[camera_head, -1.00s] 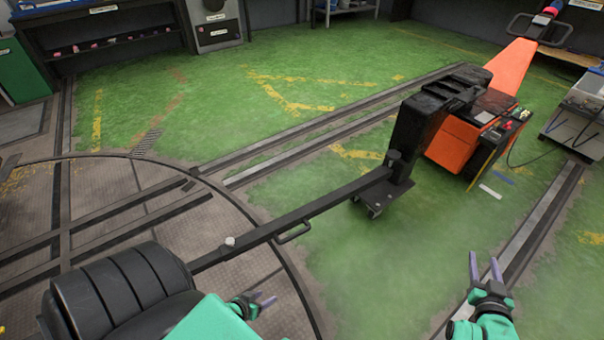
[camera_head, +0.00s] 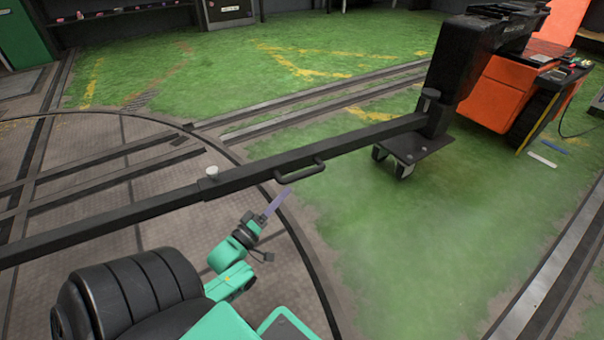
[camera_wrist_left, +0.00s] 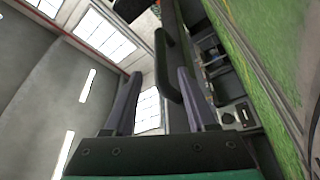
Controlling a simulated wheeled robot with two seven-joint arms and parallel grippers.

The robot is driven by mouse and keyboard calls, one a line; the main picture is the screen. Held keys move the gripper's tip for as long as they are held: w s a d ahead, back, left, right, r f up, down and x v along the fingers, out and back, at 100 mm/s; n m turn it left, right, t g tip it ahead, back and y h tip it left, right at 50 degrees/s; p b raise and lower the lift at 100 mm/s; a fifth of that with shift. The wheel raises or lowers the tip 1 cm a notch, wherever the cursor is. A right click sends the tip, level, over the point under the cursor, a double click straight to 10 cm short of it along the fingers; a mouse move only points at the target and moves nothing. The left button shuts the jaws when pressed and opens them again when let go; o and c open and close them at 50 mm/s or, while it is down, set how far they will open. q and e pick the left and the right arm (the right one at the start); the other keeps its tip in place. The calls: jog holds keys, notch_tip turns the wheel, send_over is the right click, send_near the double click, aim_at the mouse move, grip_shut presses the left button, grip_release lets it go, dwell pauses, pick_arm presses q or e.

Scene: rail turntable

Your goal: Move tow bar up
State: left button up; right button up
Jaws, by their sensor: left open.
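The tow bar (camera_head: 150,205) is a long dark bar crossing the head view from the left edge up to a black hitch on the orange tug. A black loop handle (camera_head: 301,171) sticks out from its near side. My left gripper (camera_head: 277,202) is just below and left of the handle, apart from it in the head view. In the left wrist view my left gripper (camera_wrist_left: 158,88) is open, and the handle (camera_wrist_left: 168,70) appears between its two purple fingers, farther out toward their tips. Whether they touch cannot be told. My right gripper is not in view.
The orange tug (camera_head: 508,90) stands at the upper right, with a small wheeled plate (camera_head: 415,147) under the bar's end. The round metal turntable (camera_head: 130,150) lies below the bar at left. Green floor (camera_head: 400,230) to the right is clear.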

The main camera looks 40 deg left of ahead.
aim_at(302, 175)
pick_arm(q)
jog(key=b+x, duration=0.4)
jog(key=x, duration=0.5)
jog(key=shift+w+f, duration=0.15)
jog(key=shift+w, duration=0.25)
grip_shut()
dwell(0.6)
